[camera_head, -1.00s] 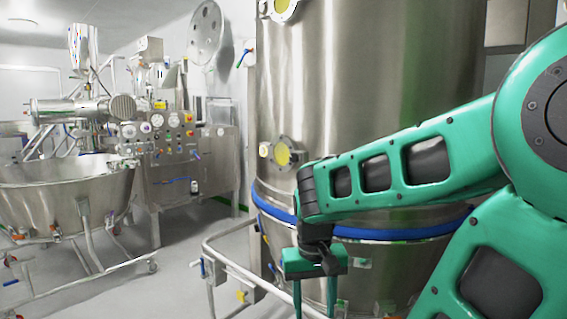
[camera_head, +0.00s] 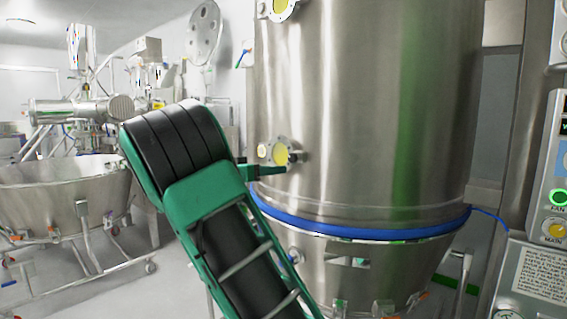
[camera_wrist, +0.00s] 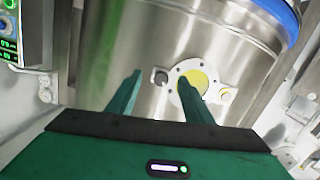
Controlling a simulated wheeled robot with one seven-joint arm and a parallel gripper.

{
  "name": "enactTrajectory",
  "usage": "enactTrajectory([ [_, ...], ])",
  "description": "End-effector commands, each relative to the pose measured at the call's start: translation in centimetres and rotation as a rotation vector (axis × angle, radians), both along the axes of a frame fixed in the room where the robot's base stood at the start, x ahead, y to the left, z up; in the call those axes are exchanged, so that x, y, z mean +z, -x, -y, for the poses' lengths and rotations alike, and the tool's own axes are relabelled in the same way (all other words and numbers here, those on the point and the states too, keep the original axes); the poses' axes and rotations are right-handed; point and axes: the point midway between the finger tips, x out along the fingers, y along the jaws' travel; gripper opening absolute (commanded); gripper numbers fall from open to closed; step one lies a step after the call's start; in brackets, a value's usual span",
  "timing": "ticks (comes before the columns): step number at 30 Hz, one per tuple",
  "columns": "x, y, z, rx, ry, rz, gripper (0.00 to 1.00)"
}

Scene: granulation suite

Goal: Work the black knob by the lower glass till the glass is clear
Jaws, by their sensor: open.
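The lower glass (camera_head: 281,153) is a round sight glass in a bolted metal flange on the steel vessel, and it looks yellow all over. The black knob (camera_head: 295,156) sticks out just right of it. The wrist view shows the glass (camera_wrist: 198,79) and, to its left, the knob (camera_wrist: 161,77). My gripper (camera_wrist: 161,81) is open and empty. In that view the knob appears between the two fingertips, and the right finger overlaps the glass. In the head view my gripper (camera_head: 267,171) is just below the glass; I cannot tell if it touches anything.
The steel vessel (camera_head: 390,110) has a blue band (camera_head: 350,230) below the glass. An upper glass (camera_head: 282,6) is above. A control panel (camera_head: 555,190) stands at the right. A steel bowl (camera_head: 60,190) is at the left, with clear floor in front.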

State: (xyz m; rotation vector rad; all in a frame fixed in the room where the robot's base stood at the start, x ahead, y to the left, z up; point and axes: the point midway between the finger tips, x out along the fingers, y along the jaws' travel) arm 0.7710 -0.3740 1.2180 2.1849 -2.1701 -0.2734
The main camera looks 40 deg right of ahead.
Motion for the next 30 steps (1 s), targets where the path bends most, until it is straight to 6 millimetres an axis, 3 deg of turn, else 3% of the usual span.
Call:
enactTrajectory([
  [3, 1.7, -1.1, -1.5, 0.006, 0.073, 0.028, 0.47],
  [8, 2.3, -1.4, -1.1, 0.007, 0.095, 0.039, 0.47],
  [21, 2.2, -1.3, 6.2, 0.004, 0.091, 0.037, 0.47],
  [30, 2.3, -1.4, 8.8, 0.007, 0.090, 0.038, 0.47],
])
